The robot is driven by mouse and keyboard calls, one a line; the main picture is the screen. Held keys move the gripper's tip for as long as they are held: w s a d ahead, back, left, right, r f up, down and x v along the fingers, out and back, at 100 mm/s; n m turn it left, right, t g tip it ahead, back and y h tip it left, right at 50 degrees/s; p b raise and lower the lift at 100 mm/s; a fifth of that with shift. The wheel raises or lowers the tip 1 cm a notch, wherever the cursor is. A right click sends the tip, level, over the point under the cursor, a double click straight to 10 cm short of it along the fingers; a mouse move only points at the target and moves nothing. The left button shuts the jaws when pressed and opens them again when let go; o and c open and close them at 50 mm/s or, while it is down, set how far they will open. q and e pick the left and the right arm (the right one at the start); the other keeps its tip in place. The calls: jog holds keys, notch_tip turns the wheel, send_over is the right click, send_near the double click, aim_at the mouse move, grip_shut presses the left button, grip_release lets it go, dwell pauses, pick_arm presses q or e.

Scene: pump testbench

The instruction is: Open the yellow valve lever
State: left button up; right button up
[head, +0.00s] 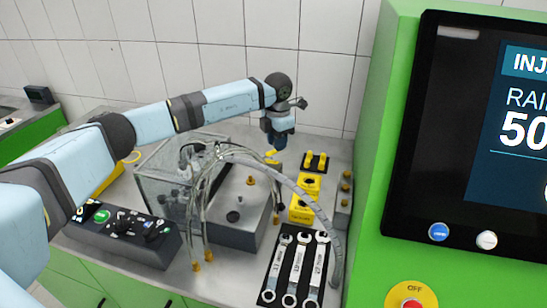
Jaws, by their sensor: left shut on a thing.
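The yellow valve lever (271,155) shows as a small yellow piece just under the left gripper, behind the hoses at the middle of the bench. My left gripper (277,146) points down from the end of the light blue arm and is shut on the lever. The fingers hide part of the lever and small details are hard to make out, so I cannot tell its exact angle. My right gripper is not in view.
Grey hoses (275,176) arch in front of the lever over a grey metal block (233,235). A clear box (165,178) stands left. Yellow blocks (301,210) and a wrench tray (268,297) lie right, beside a green cabinet (375,130) with a screen. A black control box (125,232) sits front left.

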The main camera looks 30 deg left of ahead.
pick_arm(q)
jog(key=shift+w+a, duration=0.2)
jog(key=shift+a, duration=0.7)
jog(key=shift+a, duration=0.95)
jog(key=o, duration=1.3)
jog(key=shift+r, duration=0.1)
jog(key=shift+r+p, duration=1.65)
jog(key=shift+r, duration=1.3)
